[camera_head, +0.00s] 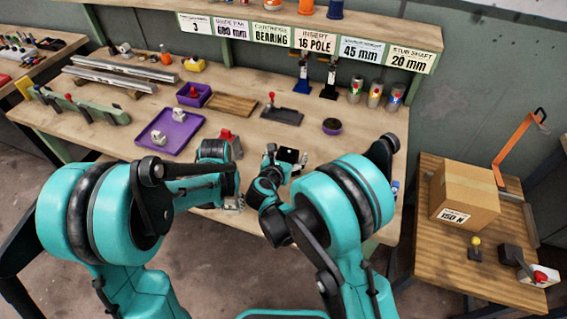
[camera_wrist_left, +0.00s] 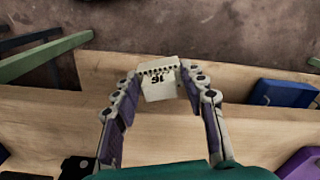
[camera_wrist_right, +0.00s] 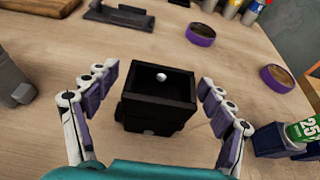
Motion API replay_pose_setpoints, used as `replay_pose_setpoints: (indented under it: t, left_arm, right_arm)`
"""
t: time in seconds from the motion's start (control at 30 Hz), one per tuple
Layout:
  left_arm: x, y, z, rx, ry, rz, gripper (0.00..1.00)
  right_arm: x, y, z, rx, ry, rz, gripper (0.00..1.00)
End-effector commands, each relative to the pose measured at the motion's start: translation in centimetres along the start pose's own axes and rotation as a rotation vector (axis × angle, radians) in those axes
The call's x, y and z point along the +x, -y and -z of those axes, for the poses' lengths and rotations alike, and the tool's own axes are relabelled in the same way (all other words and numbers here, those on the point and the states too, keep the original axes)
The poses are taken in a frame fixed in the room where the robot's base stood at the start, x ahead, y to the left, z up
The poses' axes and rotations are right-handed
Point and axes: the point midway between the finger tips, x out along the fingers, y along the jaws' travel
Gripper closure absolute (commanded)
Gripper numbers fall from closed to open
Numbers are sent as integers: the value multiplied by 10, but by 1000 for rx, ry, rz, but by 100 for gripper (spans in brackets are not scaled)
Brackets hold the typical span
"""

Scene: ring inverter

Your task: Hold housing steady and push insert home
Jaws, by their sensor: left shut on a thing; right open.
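A pale block with a toothed edge and a printed number (camera_wrist_left: 160,88), likely the insert, is pinched between the fingertips of my left gripper (camera_wrist_left: 159,76). In the head view my left gripper (camera_head: 232,203) is near the table's front edge, left of my right gripper (camera_head: 284,160). The black square housing (camera_wrist_right: 158,108) stands on the table, open at the top, with a small white spot inside. My right gripper (camera_wrist_right: 160,85) is open, one finger on each side of the housing, with slight gaps visible. The housing also shows in the head view (camera_head: 288,155).
A purple tray (camera_head: 187,142) with pale parts lies at the left. A red-topped item (camera_head: 228,137) stands behind my left wrist. A round purple-rimmed dish (camera_head: 331,127) and several coloured cans (camera_head: 375,94) are behind the housing.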

Motion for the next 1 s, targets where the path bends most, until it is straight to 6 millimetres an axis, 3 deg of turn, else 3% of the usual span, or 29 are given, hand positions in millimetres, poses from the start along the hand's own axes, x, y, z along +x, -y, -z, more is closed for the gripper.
replay_pose_setpoints:
  t: [0.2,0.57,0.83,1.0]
  left_arm:
    - [8,0,0,0,0,0,87]
    - [8,0,0,0,0,0,87]
    - [8,0,0,0,0,0,87]
    - [8,0,0,0,0,0,87]
  right_arm:
    - [25,0,1,0,0,1,18]
    - [30,0,0,1,-1,0,18]
    - [30,0,0,1,-1,0,84]
    - [29,0,0,1,-1,0,86]
